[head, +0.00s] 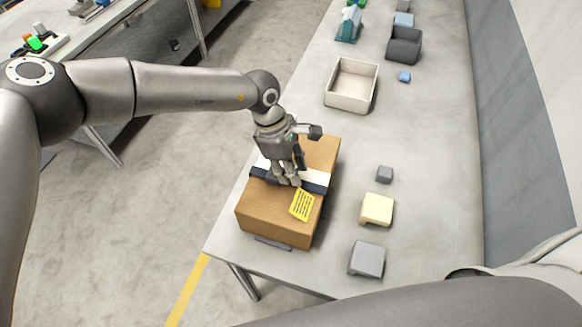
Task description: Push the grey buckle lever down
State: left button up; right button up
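A brown box (270,213) sits near the front left edge of the grey table. A dark strap (316,187) runs across its top beside a white band (316,175), and a yellow label (302,204) lies on the top. My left gripper (287,181) reaches down over the middle of the strap, fingertips close together at or just above it. The image is too small to tell whether it is open or shut, or touching. I cannot make out the grey buckle lever; my gripper covers the middle of the strap. My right gripper is out of view.
A cream open tray (367,106) stands behind the box. A small grey block (384,174), a yellow block (377,209) and a larger grey block (367,259) lie to its right. A dark grey bin (404,46) stands farther back. The right side of the table is mostly clear.

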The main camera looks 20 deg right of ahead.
pick_arm(q)
jog(key=o, duration=0.4)
jog(key=v, duration=1.2)
